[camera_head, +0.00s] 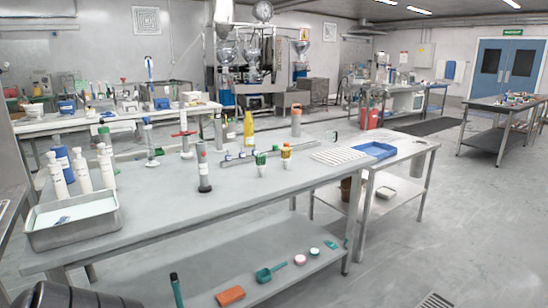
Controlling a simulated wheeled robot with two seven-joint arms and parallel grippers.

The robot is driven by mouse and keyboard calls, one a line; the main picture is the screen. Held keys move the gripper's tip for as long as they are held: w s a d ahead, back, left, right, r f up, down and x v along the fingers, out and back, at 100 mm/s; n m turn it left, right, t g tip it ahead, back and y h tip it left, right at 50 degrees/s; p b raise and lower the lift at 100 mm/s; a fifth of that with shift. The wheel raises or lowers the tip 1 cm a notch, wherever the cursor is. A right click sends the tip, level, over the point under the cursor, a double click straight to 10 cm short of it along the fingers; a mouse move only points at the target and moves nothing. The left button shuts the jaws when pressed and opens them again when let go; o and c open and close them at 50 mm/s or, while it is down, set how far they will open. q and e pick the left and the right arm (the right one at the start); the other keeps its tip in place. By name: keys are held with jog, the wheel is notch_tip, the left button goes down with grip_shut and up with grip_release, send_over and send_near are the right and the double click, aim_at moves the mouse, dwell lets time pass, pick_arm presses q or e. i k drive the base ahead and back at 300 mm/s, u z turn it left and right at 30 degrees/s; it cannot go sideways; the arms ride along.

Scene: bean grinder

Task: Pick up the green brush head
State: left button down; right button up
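No object is clear enough to be named the green brush head with certainty. A small green-topped white piece (261,163) stands upright on the near grey table (150,225), right of its middle. A similar piece with an orange and green top (286,155) stands just right of it. On the lower shelf are a teal scoop (268,272) and a small flat green piece (331,244). A dark green, black-topped upright item (176,290) is at the bottom edge. Neither of my grippers is in view.
A metal tray (72,240) and several white bottles (82,172) fill the table's left end. A blue tray (372,150) and a white rack (338,156) are at the right. The table's front middle is clear.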

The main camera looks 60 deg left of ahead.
aim_at(260, 159)
jog(key=u, duration=0.6)
jog(key=i, duration=1.7)
jog(key=u, duration=1.25)
